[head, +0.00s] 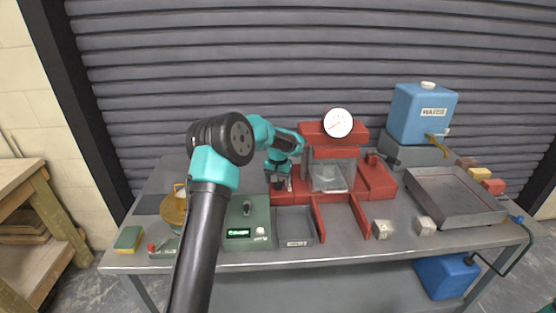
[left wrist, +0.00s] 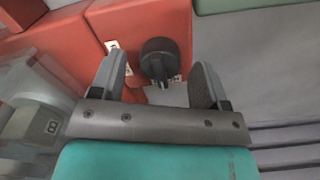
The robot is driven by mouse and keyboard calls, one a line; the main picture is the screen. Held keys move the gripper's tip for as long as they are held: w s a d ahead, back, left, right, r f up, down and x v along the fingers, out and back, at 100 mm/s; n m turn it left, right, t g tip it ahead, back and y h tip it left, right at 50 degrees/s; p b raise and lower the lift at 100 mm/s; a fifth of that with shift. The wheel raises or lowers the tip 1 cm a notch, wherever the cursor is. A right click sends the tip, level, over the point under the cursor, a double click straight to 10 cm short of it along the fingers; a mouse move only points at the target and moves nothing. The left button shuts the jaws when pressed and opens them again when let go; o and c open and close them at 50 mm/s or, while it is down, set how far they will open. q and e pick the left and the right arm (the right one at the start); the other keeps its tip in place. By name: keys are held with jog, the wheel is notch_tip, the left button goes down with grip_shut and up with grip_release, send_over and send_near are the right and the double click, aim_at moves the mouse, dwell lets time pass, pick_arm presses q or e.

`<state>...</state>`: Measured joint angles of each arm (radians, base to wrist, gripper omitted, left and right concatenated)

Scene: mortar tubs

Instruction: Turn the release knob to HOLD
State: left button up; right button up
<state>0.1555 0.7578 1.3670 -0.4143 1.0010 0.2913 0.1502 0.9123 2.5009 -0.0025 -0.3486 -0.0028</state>
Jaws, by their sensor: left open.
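The release knob (left wrist: 160,58) is black and round, on the red press (left wrist: 60,40) in the left wrist view. My left gripper (left wrist: 158,68) is open, with one finger on each side of the knob and nothing gripped. I cannot tell whether the fingers touch it. In the head view my left gripper (head: 279,182) is at the left part of the red press (head: 375,180) and largely hides the knob. My right gripper is not in view.
A round white gauge (head: 338,123) tops the press, with a clear-walled chamber (head: 328,176) below. A green box with a display (head: 246,222) and a grey tray (head: 295,226) stand in front. A blue water tank (head: 421,112) and large metal tray (head: 455,215) are at right.

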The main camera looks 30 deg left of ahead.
pick_arm(q)
notch_tip(320, 180, up, 17)
jog(key=shift+f, duration=0.2)
dwell(0.7)
